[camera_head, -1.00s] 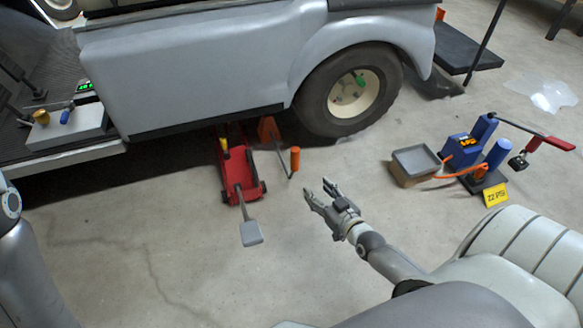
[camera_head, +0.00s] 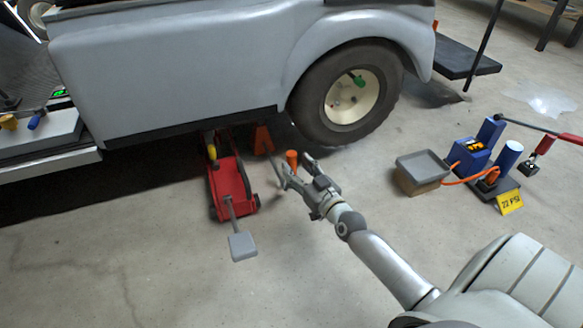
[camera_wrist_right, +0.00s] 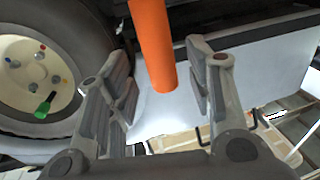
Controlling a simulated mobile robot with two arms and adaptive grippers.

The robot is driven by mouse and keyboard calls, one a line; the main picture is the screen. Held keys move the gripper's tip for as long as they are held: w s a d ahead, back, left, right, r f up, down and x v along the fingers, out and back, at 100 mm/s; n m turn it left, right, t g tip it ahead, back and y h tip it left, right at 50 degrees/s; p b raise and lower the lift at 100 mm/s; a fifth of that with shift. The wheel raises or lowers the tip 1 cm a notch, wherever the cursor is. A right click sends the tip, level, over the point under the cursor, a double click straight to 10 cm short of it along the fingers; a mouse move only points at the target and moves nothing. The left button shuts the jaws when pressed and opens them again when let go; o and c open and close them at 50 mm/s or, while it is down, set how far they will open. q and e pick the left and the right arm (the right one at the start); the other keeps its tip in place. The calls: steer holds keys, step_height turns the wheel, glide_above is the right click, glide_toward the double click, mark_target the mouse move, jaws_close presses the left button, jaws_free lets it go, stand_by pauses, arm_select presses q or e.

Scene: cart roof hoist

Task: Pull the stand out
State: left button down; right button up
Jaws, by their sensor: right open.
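The orange stand (camera_head: 262,140) is on the floor under the edge of the grey cart body (camera_head: 180,80), beside the red floor jack (camera_head: 232,187). Its rod ends in an upright orange grip (camera_head: 292,158). My right gripper (camera_head: 296,173) is at this grip, partly covering the rod. In the right wrist view the orange grip (camera_wrist_right: 152,42) shows between the two open fingers of my right gripper (camera_wrist_right: 160,72), with gaps on both sides. I cannot tell if any finger touches it. My left gripper is not in view.
The jack's grey pedal (camera_head: 242,246) sticks out toward me. The cart's wheel (camera_head: 350,95) stands right behind the grip. A grey tray on a box (camera_head: 422,167) and a blue pump (camera_head: 472,157) stand to the right. The floor in front is clear.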

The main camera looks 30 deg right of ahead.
mark_target(294, 165)
steer(key=shift+w+d+b, duration=0.1)
steer(key=shift+w+b, duration=0.55)
steer(key=shift+w, duration=1.2)
jaws_close()
